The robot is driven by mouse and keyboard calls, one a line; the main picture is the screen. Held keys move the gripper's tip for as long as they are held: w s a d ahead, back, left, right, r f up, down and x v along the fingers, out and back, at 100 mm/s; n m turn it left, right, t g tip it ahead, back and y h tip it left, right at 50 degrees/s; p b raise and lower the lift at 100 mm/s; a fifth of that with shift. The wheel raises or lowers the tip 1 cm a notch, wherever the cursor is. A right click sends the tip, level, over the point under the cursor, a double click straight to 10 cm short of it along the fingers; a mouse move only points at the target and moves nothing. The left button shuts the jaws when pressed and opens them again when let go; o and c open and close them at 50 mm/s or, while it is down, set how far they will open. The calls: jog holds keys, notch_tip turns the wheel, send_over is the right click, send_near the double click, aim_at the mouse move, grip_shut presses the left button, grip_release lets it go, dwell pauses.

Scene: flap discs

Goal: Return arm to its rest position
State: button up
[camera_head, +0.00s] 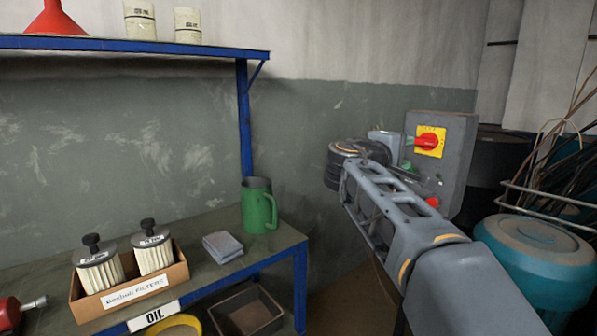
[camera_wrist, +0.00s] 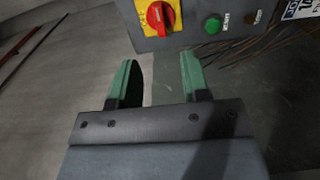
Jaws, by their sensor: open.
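My gripper (camera_wrist: 158,78) shows in the wrist view with two green fingers apart and nothing between them. My arm (camera_head: 395,205) reaches up from the lower right in the camera_head view, in front of the grey control box (camera_head: 455,150). The box carries a red rotary switch on a yellow plate (camera_head: 430,142). In the wrist view the red switch (camera_wrist: 160,17) and a green button (camera_wrist: 213,25) lie beyond the fingertips, apart from them. In the camera_head view, my arm partly hides the gripper and the box's lower left.
A blue-framed bench (camera_head: 205,282) at left holds a green jug (camera_head: 259,206), a folded grey cloth (camera_head: 222,247) and a box of filters (camera_head: 130,291). A blue shelf (camera_head: 150,44) is above. A teal drum (camera_head: 535,262) stands close to my arm at right.

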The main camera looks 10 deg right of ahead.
jog(key=s+a+m+g+y+p, duration=0.4)
jog(key=s+a+y+p, duration=1.1)
jog(key=p, duration=2)
jog(key=s+m+y, duration=0.1)
jog(key=s, duration=0.2)
jog(key=shift+a+f+g, duration=0.15)
jog(key=shift+a+g, duration=0.25)
jog(key=shift+d, duration=0.15)
